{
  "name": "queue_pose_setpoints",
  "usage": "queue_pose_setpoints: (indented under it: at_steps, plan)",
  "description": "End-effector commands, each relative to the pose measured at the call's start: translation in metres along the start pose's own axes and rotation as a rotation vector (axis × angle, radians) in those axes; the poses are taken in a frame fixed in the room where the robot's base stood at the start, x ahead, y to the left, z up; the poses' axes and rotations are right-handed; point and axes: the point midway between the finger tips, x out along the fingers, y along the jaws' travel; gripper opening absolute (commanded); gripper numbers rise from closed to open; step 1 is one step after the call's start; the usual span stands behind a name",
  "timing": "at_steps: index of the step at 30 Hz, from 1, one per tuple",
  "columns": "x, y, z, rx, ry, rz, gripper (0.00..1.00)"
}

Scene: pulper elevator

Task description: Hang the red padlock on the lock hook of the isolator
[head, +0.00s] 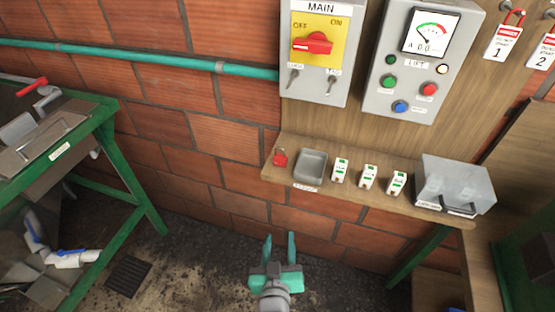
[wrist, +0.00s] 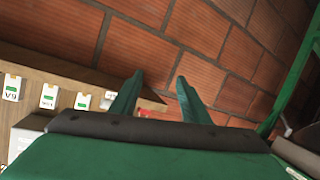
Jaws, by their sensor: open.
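The red padlock (head: 280,159) stands at the left end of the wooden shelf in the head view. In the wrist view only a sliver of red (wrist: 145,113) shows low between the fingers, probably the padlock. The isolator (head: 316,52) is the grey MAIN box with a yellow plate and red handle. Its lock hook (head: 293,79) is at the lower left, with the tag hook (head: 332,85) to its right. My gripper (head: 279,236) is open and empty, below and in front of the shelf. Its fingers also show in the wrist view (wrist: 160,77).
A grey tray (head: 311,166) sits right of the padlock, then three white-green breakers (head: 369,177) and a clear-lidded box (head: 458,184). The LIFT panel (head: 420,60) hangs right of the isolator. A teal pipe (head: 150,56) crosses the brick wall. A green-framed bench (head: 105,130) stands left.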

Motion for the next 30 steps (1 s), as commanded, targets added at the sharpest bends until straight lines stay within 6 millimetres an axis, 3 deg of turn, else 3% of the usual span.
queue_pose_setpoints:
  at_steps: [3, 9, 18, 24, 30]
  plan:
    - [0.025, 0.001, -0.036, 0.021, -0.001, 0.039, 0.42]
    - [0.053, 0.004, -0.091, 0.081, -0.025, 0.105, 0.42]
    - [0.068, 0.004, -0.168, 0.224, -0.08, 0.183, 0.42]
    - [0.067, 0.002, -0.194, 0.293, -0.11, 0.204, 0.42]
    - [0.078, 0.004, -0.197, 0.311, -0.123, 0.211, 0.42]
